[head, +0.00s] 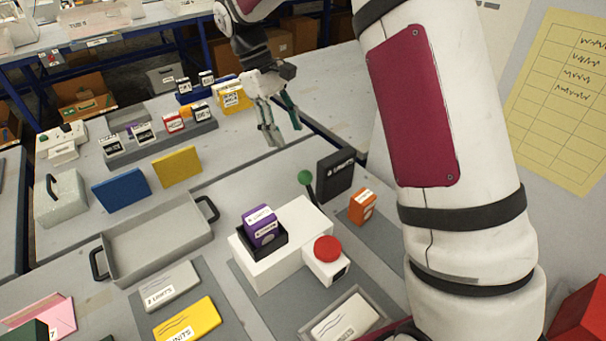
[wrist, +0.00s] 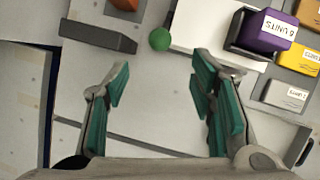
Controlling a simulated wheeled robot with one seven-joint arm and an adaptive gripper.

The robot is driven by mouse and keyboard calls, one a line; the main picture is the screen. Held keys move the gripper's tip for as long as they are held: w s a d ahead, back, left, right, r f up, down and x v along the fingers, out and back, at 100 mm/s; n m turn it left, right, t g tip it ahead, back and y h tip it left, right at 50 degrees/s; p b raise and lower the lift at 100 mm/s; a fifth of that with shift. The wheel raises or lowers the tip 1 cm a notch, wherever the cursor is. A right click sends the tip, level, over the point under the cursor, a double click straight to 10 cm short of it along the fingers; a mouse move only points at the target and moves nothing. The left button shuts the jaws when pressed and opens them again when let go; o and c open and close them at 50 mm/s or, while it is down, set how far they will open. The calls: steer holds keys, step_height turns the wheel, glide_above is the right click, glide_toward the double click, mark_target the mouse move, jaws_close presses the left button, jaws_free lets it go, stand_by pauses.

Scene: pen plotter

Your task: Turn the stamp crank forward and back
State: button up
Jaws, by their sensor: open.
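The stamp crank is a dark lever with a green ball knob (head: 305,178) on the back right of a white machine (head: 286,254). The knob also shows in the wrist view (wrist: 160,39), ahead of my gripper and near the middle. The machine carries a red button (head: 327,249) at its front right and a purple box (head: 260,226) in a black holder. My gripper (head: 279,124) is open and empty, above the table behind the machine. In the wrist view its green-padded fingers (wrist: 161,98) are spread wide, apart from the knob. The lever's stem is hardly visible there.
A black box (head: 335,174) and an orange box (head: 362,207) stand close to the crank. A grey tray (head: 160,243) with black handles lies left of the machine. Yellow and white cards lie in front. Behind are blue and yellow panels and a rack of small boxes.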

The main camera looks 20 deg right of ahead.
mark_target(303, 171)
steer(key=p+x, duration=0.2)
steer(key=x, duration=1.1)
steer(key=shift+f, duration=0.2)
jaws_close()
